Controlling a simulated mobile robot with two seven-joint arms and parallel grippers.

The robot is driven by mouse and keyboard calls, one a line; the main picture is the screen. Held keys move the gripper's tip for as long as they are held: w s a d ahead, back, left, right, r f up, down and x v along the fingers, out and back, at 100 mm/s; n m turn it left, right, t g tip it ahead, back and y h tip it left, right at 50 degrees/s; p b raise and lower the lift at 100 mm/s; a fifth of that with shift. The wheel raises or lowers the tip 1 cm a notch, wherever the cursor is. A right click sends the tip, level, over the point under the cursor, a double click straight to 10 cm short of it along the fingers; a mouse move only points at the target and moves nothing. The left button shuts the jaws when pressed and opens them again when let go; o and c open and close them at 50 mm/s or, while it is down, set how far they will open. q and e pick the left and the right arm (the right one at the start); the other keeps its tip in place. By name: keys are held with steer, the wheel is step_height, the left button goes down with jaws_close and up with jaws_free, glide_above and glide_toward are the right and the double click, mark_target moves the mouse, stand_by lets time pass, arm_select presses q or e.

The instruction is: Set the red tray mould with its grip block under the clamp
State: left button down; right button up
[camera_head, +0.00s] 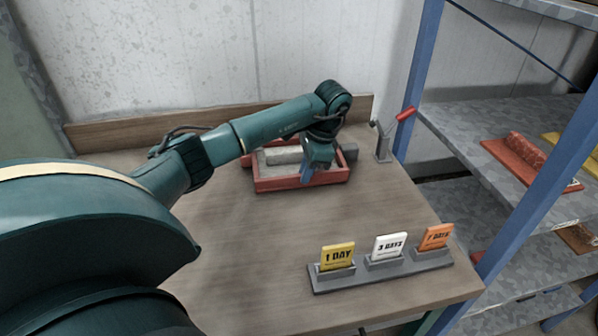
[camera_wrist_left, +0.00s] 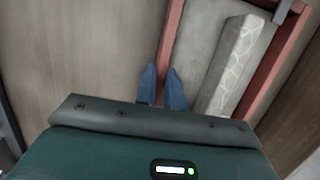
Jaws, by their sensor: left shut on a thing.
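The red tray mould (camera_head: 270,184) lies on the wooden table, with a grey floor and a long pale grey block (camera_head: 284,155) inside it. My left gripper (camera_head: 307,176) is shut on the tray's near red wall. In the left wrist view its blue fingers (camera_wrist_left: 163,88) straddle the red wall (camera_wrist_left: 172,45), and the pale block (camera_wrist_left: 236,62) shows a veined pattern. The clamp (camera_head: 383,145), with a raised red handle, stands right of the tray. A small grey block (camera_head: 348,151) sits at the tray's right end; I cannot tell whether it is the grip block.
A holder (camera_head: 384,268) with yellow, white and orange day cards stands at the table's front right. A wooden board (camera_head: 120,128) runs along the back. A blue-framed shelf (camera_head: 520,215) on the right holds a red mould (camera_head: 520,158). The table's middle is clear.

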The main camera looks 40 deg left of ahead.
mark_target(319, 173)
arm_select(q)
steer(key=shift+w+d+r, duration=0.1)
steer(key=shift+w+d, duration=0.35)
steer(key=shift+w, duration=0.25)
steer(key=shift+w+d+b, duration=0.35)
steer(key=shift+w+d, duration=0.2)
steer(key=shift+w, duration=0.1)
arm_select(e)
steer(key=shift+w+a, duration=0.1)
steer(key=shift+a, duration=0.05)
arm_select(q)
steer(key=shift+w, duration=0.1)
